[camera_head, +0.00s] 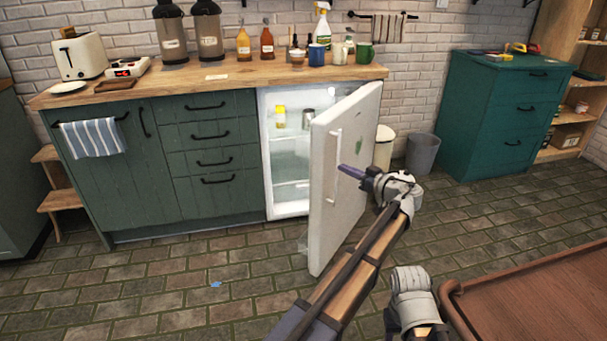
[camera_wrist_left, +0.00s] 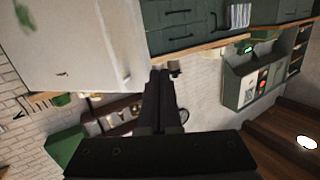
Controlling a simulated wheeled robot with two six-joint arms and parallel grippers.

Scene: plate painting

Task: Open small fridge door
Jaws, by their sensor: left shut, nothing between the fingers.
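The small white fridge (camera_head: 291,150) stands under the right end of the wooden counter. A vertical handle (camera_head: 334,168) is on the door's outer face. My left gripper (camera_head: 349,171) is shut and empty, in front of that outer face, just right of the handle in the picture; I cannot tell whether it touches. In the left wrist view, the shut fingers (camera_wrist_left: 163,85) lie beside a pale panel (camera_wrist_left: 75,45), apparently the door. My right gripper is not visible.
Green cabinets (camera_head: 150,160) stand left of the fridge. A cream bin (camera_head: 384,147) and a grey bin (camera_head: 422,153) stand behind the door on the right, near a teal dresser (camera_head: 500,115). A brown tabletop (camera_head: 540,300) is at lower right. The brick floor ahead is mostly clear.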

